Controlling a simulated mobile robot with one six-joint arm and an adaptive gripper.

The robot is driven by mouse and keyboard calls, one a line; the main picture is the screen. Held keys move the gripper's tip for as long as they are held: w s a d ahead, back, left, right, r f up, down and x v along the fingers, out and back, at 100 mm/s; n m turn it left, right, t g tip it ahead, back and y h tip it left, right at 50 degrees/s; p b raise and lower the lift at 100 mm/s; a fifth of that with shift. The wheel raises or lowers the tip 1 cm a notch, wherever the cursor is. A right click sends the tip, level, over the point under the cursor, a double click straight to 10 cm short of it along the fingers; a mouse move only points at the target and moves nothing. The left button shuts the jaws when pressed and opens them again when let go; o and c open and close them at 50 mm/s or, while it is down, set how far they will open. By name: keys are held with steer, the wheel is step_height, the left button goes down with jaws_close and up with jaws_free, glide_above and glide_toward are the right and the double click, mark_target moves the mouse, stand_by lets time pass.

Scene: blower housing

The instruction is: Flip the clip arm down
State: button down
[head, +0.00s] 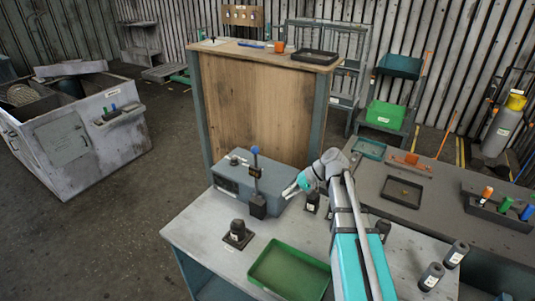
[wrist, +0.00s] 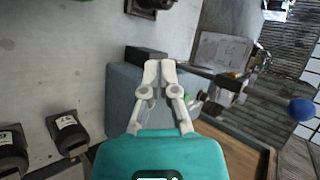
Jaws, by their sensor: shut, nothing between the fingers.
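The blower housing (head: 228,183) is a blue-grey box on the light grey table; it also shows in the wrist view (wrist: 122,97). At its front stands a dark upright arm with a blue ball (head: 255,150) on top, which looks like the clip arm. A brass-coloured piece (head: 255,172) sits partway up it, and a dark block (head: 258,207) is at its foot. In the wrist view the ball (wrist: 301,109) is at the right. My gripper (head: 287,191) is shut and empty, right of the arm and apart from it; its fingertips (wrist: 160,66) show above the housing.
A green tray (head: 288,272) lies at the table's front. A dark knob on a square base (head: 238,235) stands left of it, and dark cylinders (head: 455,254) stand at the right. A tall wooden-sided bench (head: 260,100) rises behind the housing. The table's front left is clear.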

steer(key=w+d+r+y+b, duration=0.5)
steer(key=w+r+y, duration=0.4)
steer(key=w, duration=0.4)
steer(key=shift+d+y, duration=0.2)
steer(key=shift+y, duration=0.1)
steer(key=shift+a, duration=0.1)
steer(key=s+a+r+p, duration=0.2)
steer(key=a, duration=1)
steer(key=shift+s+a, duration=0.3)
steer(key=shift+s, duration=0.05)
